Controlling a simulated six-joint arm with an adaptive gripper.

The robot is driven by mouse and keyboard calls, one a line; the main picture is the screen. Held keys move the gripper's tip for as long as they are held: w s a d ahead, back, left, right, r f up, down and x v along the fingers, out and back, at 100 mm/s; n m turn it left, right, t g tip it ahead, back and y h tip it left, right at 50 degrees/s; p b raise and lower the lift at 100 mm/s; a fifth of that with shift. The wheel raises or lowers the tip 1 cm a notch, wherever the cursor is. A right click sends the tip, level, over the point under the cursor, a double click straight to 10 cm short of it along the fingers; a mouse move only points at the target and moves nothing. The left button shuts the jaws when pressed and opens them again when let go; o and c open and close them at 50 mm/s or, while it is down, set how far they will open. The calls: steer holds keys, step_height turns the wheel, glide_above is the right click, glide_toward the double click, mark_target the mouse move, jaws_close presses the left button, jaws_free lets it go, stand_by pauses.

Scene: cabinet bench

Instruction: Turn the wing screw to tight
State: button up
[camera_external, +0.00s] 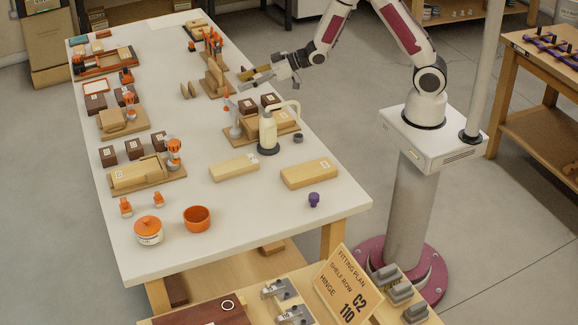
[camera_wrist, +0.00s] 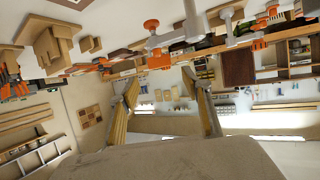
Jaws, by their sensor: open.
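My gripper (camera_external: 258,75) is open over the far right part of the bench, with nothing visible between its fingers. In the wrist view, my gripper (camera_wrist: 161,82) shows two yellowish fingers spread apart. I cannot tell for sure which part is the wing screw, as the fittings are small. A grey clamp-like fixture (camera_external: 235,131) stands near the bench's right side, nearer the camera than my gripper and apart from it. The wrist view shows an orange knob (camera_wrist: 152,24) on grey hardware, above and beyond the fingers. No turning mark on a screw is readable.
Wooden blocks on boards and orange fittings crowd the left side. A cream bottle-shaped object (camera_external: 268,133) stands near the grey fixture. The bench's middle strip is mostly clear.

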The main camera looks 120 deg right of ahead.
mark_target(226, 93)
steer(key=shift+w, duration=0.1)
stand_by(0.3)
steer(key=shift+x, duration=3.8)
steer(key=c, duration=1.2)
